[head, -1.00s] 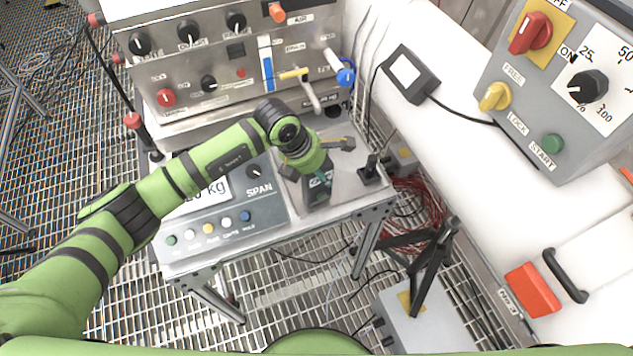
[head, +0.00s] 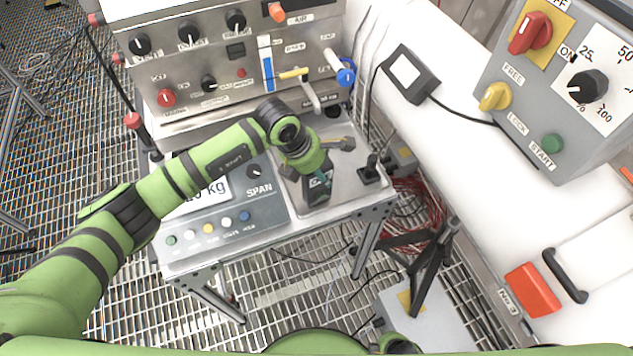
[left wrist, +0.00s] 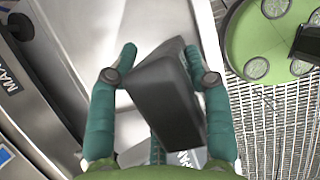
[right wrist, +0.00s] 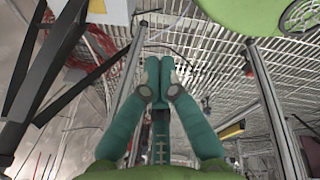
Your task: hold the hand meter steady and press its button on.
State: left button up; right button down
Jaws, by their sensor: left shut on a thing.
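The hand meter (left wrist: 168,100) is a dark grey block. In the left wrist view it stands tilted between the two teal fingers of my left gripper (left wrist: 160,58), which is shut on it. In the head view the left gripper (head: 319,181) is low over the right part of the steel bench, and the meter is largely hidden by the wrist. I cannot make out the meter's button. In the right wrist view my right gripper (right wrist: 158,70) has its fingertips together with nothing between them. It is over the grating floor, away from the meter.
A scale panel (head: 262,212) with several coloured buttons lies left of the left gripper. A valve panel (head: 215,75) stands behind. A white counter (head: 450,150) with a control box (head: 570,95) is at the right. A tripod (head: 432,262) and cables occupy the floor.

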jog(key=w+a+r+n+t, duration=0.2)
jog(key=w+a+r+n, duration=0.1)
jog(key=w+r+n, duration=0.3)
jog(key=n+t, duration=0.6)
jog(key=n, duration=1.2)
send_near(327, 197)
jog(key=s+d+f, duration=0.3)
jog(key=s+d, duration=0.1)
jog(key=s, duration=0.1)
jog(key=shift+w+a+r, duration=0.1)
jog(key=shift+w+a, duration=0.6)
jog(key=shift+w, duration=0.65)
jog(key=shift+w+a+r, duration=0.1)
jog(key=shift+w+a, duration=0.55)
jog(key=shift+w, duration=0.65)
jog(key=shift+w+a+r, duration=0.1)
jog(key=shift+w+a, duration=0.6)
jog(key=shift+w, duration=0.65)
jog(key=shift+w, duration=0.1)
